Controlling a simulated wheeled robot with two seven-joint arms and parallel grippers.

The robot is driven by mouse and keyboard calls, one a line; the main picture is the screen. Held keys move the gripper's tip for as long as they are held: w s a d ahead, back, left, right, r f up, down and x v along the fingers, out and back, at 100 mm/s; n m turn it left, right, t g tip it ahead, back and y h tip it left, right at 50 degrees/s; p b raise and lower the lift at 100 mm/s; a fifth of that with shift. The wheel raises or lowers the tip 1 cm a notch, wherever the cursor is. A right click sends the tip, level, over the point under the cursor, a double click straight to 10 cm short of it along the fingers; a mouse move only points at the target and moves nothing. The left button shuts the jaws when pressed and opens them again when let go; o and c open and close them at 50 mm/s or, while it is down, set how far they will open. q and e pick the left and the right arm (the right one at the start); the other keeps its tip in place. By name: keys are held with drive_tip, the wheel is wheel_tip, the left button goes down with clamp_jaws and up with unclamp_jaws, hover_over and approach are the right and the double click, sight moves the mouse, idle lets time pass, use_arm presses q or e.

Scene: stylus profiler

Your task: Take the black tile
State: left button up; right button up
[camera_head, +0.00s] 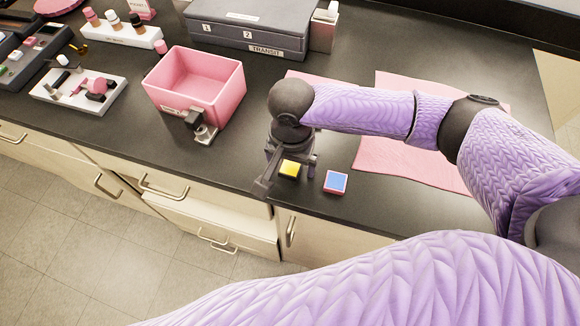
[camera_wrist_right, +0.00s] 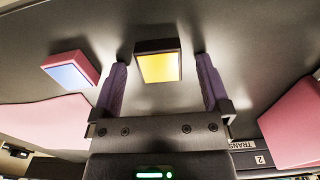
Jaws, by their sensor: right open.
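The black tile (camera_head: 290,169) has a yellow top face and dark sides, and lies on the dark counter near its front edge. It also shows in the right wrist view (camera_wrist_right: 158,64), between the two fingers. My right gripper (camera_head: 283,177) is open and points down over the tile, with one finger on each side. In the right wrist view my right gripper (camera_wrist_right: 161,70) shows a gap between each finger and the tile. Part of the tile is hidden by the gripper in the head view. My left gripper is not in view.
A pink tile with a blue top (camera_head: 335,182) lies just right of the black tile. A pink bin (camera_head: 228,100) stands to the left, with a small metal device (camera_head: 203,130) at its front. A pink cloth (camera_head: 400,165) lies under my right arm. A grey case (camera_head: 250,40) stands behind.

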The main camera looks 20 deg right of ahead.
sight(291, 165)
clamp_jaws()
wheel_tip(291, 165, up, 10)
drive_tip(key=p, duration=0.4)
drive_tip(key=c, duration=0.7)
unclamp_jaws()
clamp_jaws()
